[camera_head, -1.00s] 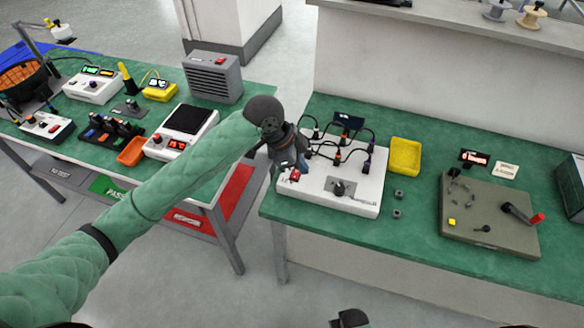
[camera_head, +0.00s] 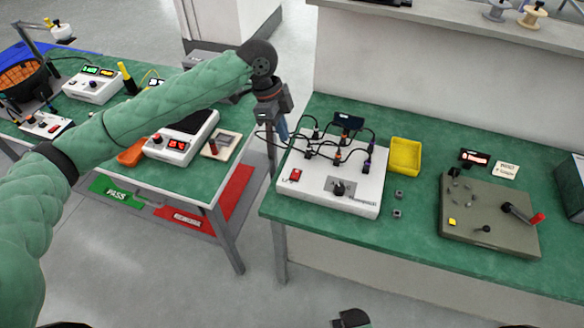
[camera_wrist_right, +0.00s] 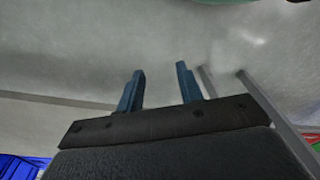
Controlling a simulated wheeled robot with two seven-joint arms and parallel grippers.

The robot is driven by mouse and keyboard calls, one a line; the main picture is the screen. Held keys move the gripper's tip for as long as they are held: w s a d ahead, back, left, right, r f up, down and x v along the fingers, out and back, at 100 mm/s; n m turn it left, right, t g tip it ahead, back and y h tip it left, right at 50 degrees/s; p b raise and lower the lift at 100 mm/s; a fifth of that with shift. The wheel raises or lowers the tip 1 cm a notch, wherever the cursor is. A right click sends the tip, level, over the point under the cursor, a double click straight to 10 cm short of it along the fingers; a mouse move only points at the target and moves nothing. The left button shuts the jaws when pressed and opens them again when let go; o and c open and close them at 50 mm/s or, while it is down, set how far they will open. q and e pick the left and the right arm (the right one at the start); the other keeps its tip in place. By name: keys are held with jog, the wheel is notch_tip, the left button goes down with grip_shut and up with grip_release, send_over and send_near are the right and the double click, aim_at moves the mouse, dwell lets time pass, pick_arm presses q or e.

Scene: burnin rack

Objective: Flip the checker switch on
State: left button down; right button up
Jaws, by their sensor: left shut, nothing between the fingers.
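The white checker box (camera_head: 330,188) sits on the right green table, with black cables plugged into its top. Its red switch (camera_head: 295,175) is at the box's left front; which way it is tipped is too small to tell. A black knob (camera_head: 339,188) sits to its right. My left gripper (camera_head: 282,132) points down above the box's back left edge. Its blue fingers are together and empty, apart from the switch. My right gripper (camera_wrist_right: 160,88) shows in the right wrist view with its two blue fingers apart and nothing between them.
A small dark display (camera_head: 348,119) stands behind the box. A yellow tray (camera_head: 405,156) and small grey cubes (camera_head: 398,195) lie to its right. A grey-brown panel (camera_head: 488,235) with a red-tipped lever is farther right. A floor gap separates the left table (camera_head: 190,185).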

aim_at(295, 177)
jog(key=shift+a, duration=0.35)
pick_arm(q)
jog(key=shift+f, duration=0.1)
pick_arm(e)
jog(key=shift+d+r, duration=0.1)
